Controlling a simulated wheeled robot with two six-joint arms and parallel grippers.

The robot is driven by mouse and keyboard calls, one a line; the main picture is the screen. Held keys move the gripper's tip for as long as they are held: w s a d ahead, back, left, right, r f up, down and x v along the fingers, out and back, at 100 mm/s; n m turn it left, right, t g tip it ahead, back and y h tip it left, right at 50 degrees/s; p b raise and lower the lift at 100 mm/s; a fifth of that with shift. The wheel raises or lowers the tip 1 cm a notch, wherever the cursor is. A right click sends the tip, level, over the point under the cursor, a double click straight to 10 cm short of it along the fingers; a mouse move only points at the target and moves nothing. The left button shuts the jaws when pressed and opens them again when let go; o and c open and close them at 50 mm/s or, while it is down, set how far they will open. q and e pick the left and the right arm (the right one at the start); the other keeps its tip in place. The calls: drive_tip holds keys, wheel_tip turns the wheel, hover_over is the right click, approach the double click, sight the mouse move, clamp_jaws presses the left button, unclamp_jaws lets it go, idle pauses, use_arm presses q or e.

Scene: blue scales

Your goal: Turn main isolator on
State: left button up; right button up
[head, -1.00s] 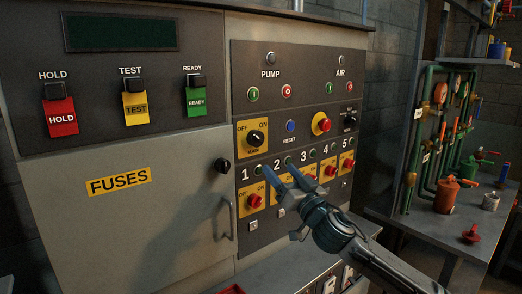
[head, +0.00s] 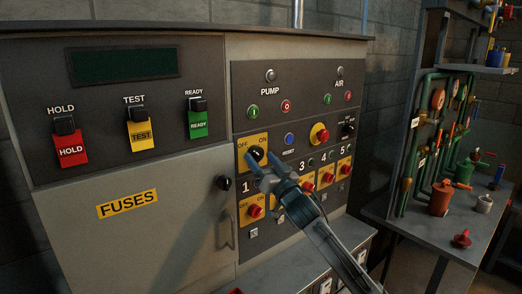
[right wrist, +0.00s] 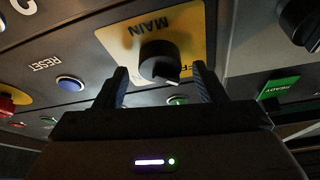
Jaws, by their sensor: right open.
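The main isolator is a black rotary knob (head: 256,152) on a yellow plate (head: 243,139) marked OFF and ON. In the right wrist view the knob (right wrist: 158,60) appears upside down with the word MAIN above it, and its pale pointer mark lies toward the OFF label. My right gripper (head: 261,159) is at the knob, open. In the right wrist view its two fingers (right wrist: 161,72) stand apart, one on each side of the knob, with gaps between. The arm hides part of the plate's lower edge in the head view. My left gripper is out of view.
A blue RESET button (head: 289,139) and a red emergency button (head: 320,134) sit right of the knob. Numbered switches with red knobs (head: 255,211) lie below.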

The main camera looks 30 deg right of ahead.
drive_tip(key=shift+w+r, duration=0.15)
drive_tip(key=shift+w, duration=0.2)
